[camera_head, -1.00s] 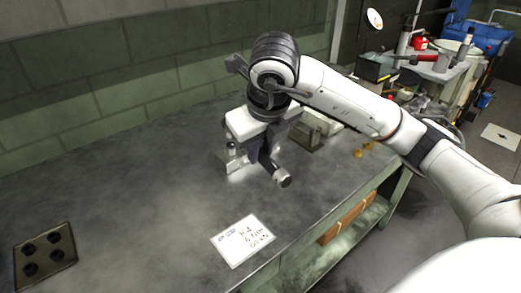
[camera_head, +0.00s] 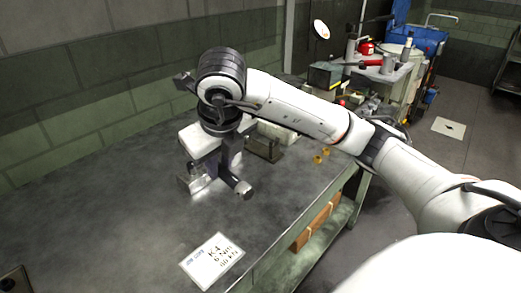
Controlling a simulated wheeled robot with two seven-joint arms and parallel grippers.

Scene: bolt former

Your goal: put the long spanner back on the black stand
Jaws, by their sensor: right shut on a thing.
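My right gripper (camera_head: 215,185) is low over the grey bench, jaws down, its white body tilted. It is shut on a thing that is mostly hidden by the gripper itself. A dark bar with a round metallic end (camera_head: 243,189) shows at its right side; this looks like part of the long spanner, but its full length is not visible. A bright metal piece shows at the left of the jaws, close to the bench top. I cannot clearly make out the black stand. My left gripper is not in view.
A white card (camera_head: 212,261) lies near the front edge. A dark plate (camera_head: 12,281) is cut off at lower left. The left bench is clear.

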